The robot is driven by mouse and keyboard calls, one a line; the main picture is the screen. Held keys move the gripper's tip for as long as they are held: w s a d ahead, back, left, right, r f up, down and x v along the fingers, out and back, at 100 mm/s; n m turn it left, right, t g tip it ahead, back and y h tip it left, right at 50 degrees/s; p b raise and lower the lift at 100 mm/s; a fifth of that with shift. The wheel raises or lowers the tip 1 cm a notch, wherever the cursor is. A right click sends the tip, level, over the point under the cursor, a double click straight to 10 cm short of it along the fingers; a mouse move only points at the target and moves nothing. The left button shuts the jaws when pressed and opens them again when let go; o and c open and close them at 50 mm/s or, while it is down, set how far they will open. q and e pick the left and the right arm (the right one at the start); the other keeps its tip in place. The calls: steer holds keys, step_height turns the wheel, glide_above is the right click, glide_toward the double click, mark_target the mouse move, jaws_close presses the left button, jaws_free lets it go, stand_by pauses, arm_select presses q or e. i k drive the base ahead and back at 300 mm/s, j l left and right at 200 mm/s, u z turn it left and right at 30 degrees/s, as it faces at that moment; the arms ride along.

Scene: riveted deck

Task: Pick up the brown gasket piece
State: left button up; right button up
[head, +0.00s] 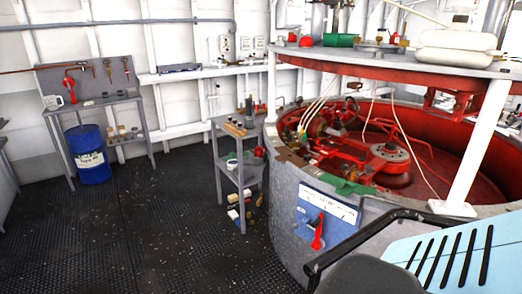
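A flat brown patch (291,156) lies on the left rim of the large round grey tank (290,205). It looks like the brown gasket piece, but it is small and its outline is unclear at this distance. A flat green piece (343,185) lies nearer on the same rim. Neither of my grippers shows in the head view.
A grey shelf trolley (239,172) stands left of the tank. A blue barrel (88,155) stands under a workbench (100,102) at the far left. A white post (478,150) rises from the tank's right rim. Dark floor (150,225) is clear at left.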

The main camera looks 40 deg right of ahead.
mark_target(285, 151)
steer(key=i+z, duration=0.4)
steer(key=i, duration=0.2)
steer(key=i+j+z, duration=0.35)
steer(key=i, duration=0.2)
steer(key=i+j+z, duration=0.1)
steer(key=i+z, duration=0.25)
steer(key=i+j+z, duration=0.1)
steer(key=z, duration=0.3)
steer(key=i+j+z, duration=0.2)
steer(key=z, duration=0.15)
steer(key=i+j+z, duration=0.15)
steer(key=z, duration=0.25)
steer(key=i+j+z, duration=0.1)
steer(key=z, duration=0.25)
steer(key=i+j+z, duration=0.1)
steer(key=j+z, duration=0.3)
steer(key=i+j+z, duration=0.15)
steer(key=j+z, duration=0.15)
steer(key=z, duration=0.15)
steer(key=j+z, duration=0.35)
steer(key=z, duration=0.15)
steer(key=i+j+z, duration=0.1)
steer(key=j+z, duration=0.4)
steer(key=j, duration=0.3)
